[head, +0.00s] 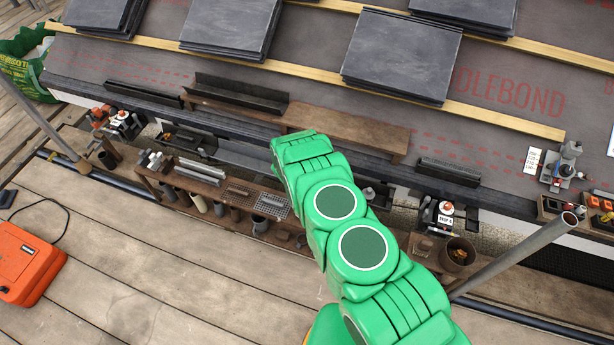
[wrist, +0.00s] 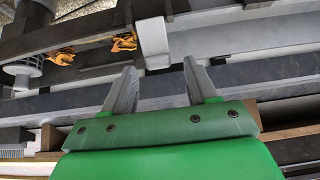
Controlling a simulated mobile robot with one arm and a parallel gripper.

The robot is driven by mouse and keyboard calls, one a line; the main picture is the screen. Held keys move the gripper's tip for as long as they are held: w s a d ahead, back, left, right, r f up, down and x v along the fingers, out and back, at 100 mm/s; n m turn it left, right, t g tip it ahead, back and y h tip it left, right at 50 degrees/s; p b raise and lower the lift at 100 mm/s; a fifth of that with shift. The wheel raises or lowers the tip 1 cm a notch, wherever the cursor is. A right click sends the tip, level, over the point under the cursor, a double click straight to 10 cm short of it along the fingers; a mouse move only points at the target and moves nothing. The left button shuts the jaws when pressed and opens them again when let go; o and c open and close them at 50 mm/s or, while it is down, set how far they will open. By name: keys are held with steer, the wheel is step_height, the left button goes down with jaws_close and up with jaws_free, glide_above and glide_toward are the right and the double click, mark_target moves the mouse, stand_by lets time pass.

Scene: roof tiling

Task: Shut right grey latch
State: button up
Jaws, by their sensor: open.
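My gripper (wrist: 160,70) shows in the wrist view with its two grey fingers apart and nothing held between them. A light grey block-like piece (wrist: 153,42) hangs from a pale grey bar just beyond the fingertips, roughly in line with the gap. It may be the right grey latch, but I cannot tell for certain, nor how far it stands open. I cannot tell whether a finger touches it. In the head view my green arm reaches over the eaves, and the gripper is hidden behind it. I cannot make out the latch there.
Orange-yellow clips (wrist: 122,42) lie left of the grey piece. A dark rail (wrist: 270,85) runs across behind the fingers. In the head view a wooden bench (head: 205,185) with tools and cups lines the eaves. A metal pole (head: 520,252) slants at the right. Slate stacks (head: 402,55) lie above.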

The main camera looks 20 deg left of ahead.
steer(key=shift+v, duration=3.3)
steer(key=shift+s+d+f, duration=0.1)
steer(key=shift+s, duration=0.05)
steer(key=shift+t, duration=0.8)
steer(key=shift+s+f+x, duration=0.15)
steer(key=shift+x, duration=0.95)
steer(key=shift+s+f+x, duration=0.15)
steer(key=shift+x, duration=0.95)
steer(key=shift+s+f+x, duration=0.15)
steer(key=shift+x, duration=0.95)
steer(key=shift+w+f, duration=0.3)
steer(key=shift+w, duration=0.15)
steer(key=shift+c, duration=0.3)
